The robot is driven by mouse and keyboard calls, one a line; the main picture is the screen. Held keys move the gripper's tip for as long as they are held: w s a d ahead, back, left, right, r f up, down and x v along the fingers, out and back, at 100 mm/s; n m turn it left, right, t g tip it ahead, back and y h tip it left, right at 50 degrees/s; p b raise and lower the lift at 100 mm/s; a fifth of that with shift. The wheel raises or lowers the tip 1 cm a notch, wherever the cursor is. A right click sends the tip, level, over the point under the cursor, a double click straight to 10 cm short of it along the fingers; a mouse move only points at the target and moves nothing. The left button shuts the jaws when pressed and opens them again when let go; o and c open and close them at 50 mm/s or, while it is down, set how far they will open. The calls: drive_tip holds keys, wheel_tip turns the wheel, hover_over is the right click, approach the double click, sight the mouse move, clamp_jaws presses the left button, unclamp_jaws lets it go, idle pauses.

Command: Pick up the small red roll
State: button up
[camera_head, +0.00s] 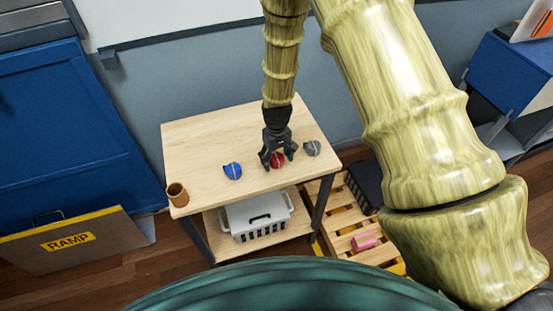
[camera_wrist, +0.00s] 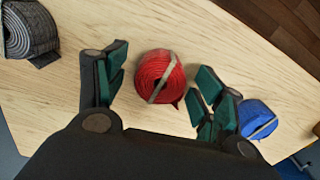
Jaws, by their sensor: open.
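The small red roll (camera_head: 277,160) lies on the light wooden table (camera_head: 225,130), partly hidden behind my gripper in the head view. In the wrist view the red roll (camera_wrist: 160,77) has a pale band across it and a short loose end. My gripper (camera_head: 277,163) is over the roll with its fingers pointing down. In the wrist view my gripper (camera_wrist: 155,85) is open, one finger on each side of the roll, with bare table showing between each finger and the roll. I cannot tell the height of the fingertips above the table.
A blue roll (camera_head: 233,171) lies left of the red one and a grey roll (camera_head: 312,148) lies close on its right. A brown cup (camera_head: 177,194) stands at the table's left corner. A white basket (camera_head: 256,217) is on the lower shelf. The table's back left is clear.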

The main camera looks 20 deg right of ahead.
drive_tip(key=c, duration=1)
